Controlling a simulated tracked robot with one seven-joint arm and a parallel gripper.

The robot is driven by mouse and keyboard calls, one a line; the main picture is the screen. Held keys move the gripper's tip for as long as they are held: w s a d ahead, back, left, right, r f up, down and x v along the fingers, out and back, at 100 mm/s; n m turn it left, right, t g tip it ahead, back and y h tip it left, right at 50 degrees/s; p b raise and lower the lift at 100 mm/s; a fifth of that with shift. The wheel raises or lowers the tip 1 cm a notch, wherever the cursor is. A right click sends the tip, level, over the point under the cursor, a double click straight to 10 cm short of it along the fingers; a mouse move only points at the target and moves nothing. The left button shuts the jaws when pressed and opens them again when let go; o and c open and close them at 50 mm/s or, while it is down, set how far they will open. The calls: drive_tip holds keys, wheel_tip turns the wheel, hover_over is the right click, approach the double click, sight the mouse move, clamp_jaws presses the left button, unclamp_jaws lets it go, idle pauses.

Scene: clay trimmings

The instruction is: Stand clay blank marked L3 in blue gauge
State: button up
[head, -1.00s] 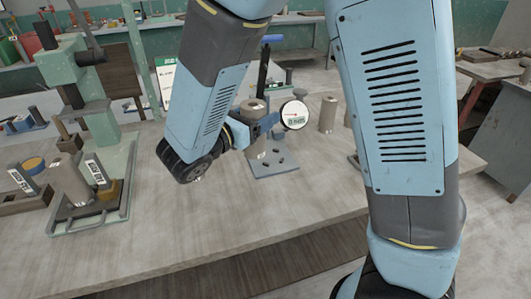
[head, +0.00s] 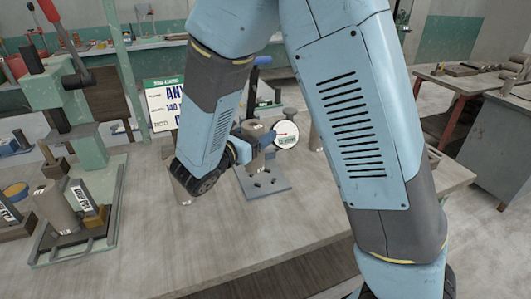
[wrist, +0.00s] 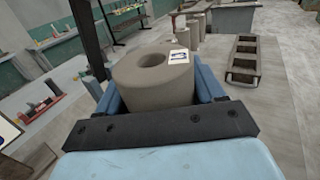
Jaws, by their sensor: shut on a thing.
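A grey-brown clay cylinder with a round hole in its top (wrist: 155,77) sits between the blue fingers of my gripper (wrist: 158,95) in the wrist view. A small white label is on it, its marking too small to read. In the head view this blank (head: 256,133) shows just right of my wrist, which hides part of it. The blue gauge (head: 268,187) has a flat plate with dark holes, a dark post and a round white dial (head: 287,135). The blank appears above or at the plate; I cannot tell whether it touches.
Another clay cylinder (head: 182,187) stands left of my wrist, partly hidden, and one (head: 316,138) stands right of the dial. The front tabletop is clear.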

drive_tip(key=w+d+f, duration=0.2)
drive_tip(key=w+f, duration=0.4)
drive_tip(key=f, duration=0.4)
drive_tip(key=shift+w+d, duration=0.3)
drive_tip(key=shift+d, duration=0.1)
drive_tip(key=o, duration=1.5)
drive_tip(key=v, duration=1.2)
drive_tip(key=shift+s+r, duration=0.1)
drive_tip(key=shift+d, duration=0.1)
